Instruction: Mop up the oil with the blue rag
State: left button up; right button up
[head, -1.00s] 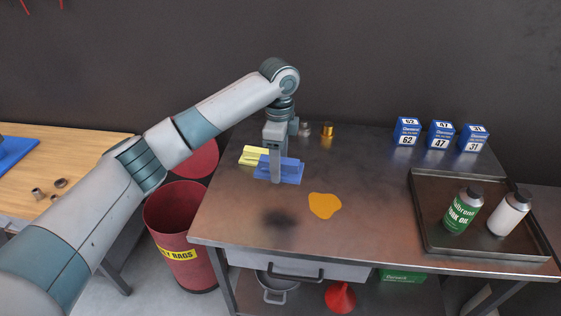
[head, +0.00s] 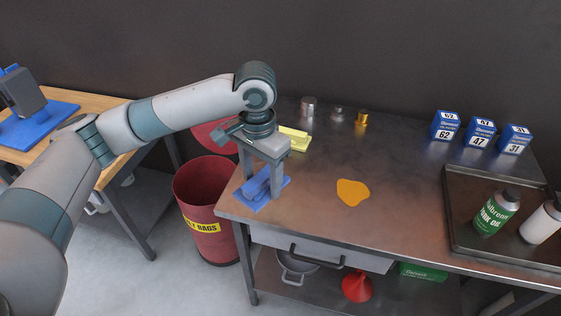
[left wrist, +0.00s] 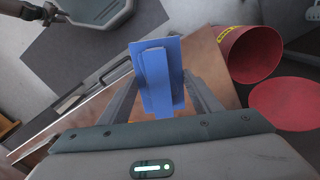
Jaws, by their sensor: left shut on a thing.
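The blue rag (head: 263,190) is folded, with a raised ridge. My left gripper (head: 262,183) is shut on that ridge, pointing down at the bench's left end. In the left wrist view the rag (left wrist: 160,77) sits between the fingers (left wrist: 162,90). I cannot tell whether the rag touches the bench top or hangs just above it. The oil (head: 352,192) is an amber puddle on the metal bench (head: 320,225), right of the rag and apart from it. My right gripper is not seen.
A red rag bin (head: 207,200) stands open left of the bench, its lid behind. A yellow rag (head: 294,138) and small metal parts lie at the back. A tray (head: 465,235) with bottles and several blue boxes are at the right. The bench around the oil is clear.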

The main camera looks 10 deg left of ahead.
pick_arm(q)
jog(key=s+a+n, duration=0.3)
jog(key=s+n, duration=0.2)
jog(key=s, duration=0.3)
jog(key=shift+a, duration=0.3)
jog(key=shift+f, duration=0.1)
